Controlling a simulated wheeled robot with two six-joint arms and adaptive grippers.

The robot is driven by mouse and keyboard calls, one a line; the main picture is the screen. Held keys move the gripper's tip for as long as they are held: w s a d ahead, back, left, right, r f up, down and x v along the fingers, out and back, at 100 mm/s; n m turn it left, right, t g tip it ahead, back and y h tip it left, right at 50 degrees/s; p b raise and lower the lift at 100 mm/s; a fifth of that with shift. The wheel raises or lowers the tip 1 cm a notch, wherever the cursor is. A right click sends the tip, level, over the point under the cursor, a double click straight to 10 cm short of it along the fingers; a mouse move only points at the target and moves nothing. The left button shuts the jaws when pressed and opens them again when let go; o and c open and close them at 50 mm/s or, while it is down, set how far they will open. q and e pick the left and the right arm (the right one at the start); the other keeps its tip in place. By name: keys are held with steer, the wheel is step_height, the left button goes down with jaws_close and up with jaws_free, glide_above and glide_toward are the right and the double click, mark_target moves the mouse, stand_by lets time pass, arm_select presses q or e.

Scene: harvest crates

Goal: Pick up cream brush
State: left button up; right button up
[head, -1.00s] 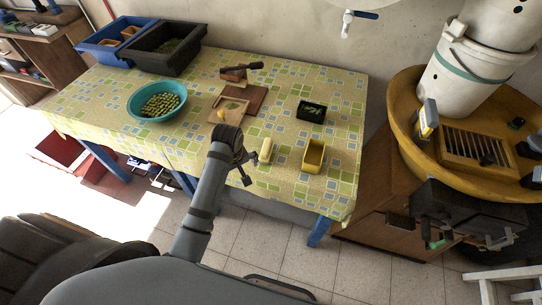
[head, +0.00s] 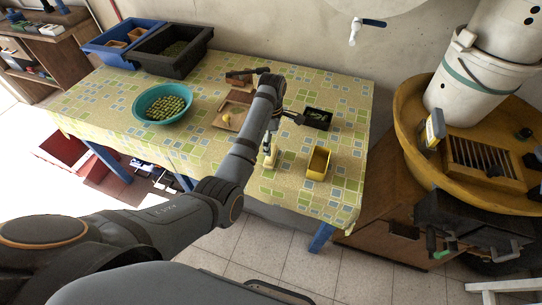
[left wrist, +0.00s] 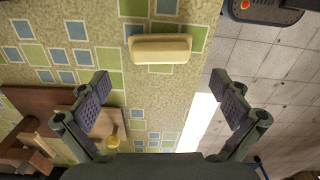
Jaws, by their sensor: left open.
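The cream brush (left wrist: 160,48) shows in the left wrist view as a pale oblong block lying on the patterned tablecloth near the table's front edge. In the head view the cream brush (head: 270,160) is partly hidden by a finger of my left gripper. My left gripper (head: 284,135) is above the table by the brush. In the left wrist view my left gripper (left wrist: 162,88) is open and empty, with its two fingers wide apart and the brush beyond them towards the top of the picture. My right gripper is not in view.
A yellow box (head: 318,163) stands just right of the brush. A wooden board (head: 228,116), a teal basin (head: 137,108) and a black crate (head: 143,49) stand farther left. The cloth in front of the basin is clear.

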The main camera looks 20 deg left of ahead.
mark_target(269, 161)
arm_select(q)
step_height(269, 161, down, 2)
steer(key=shift+w+f, duration=0.1)
step_height(269, 161, down, 5)
steer(key=shift+a+f+p, duration=0.1)
steer(key=shift+p, duration=0.4)
steer(key=c, duration=1.1)
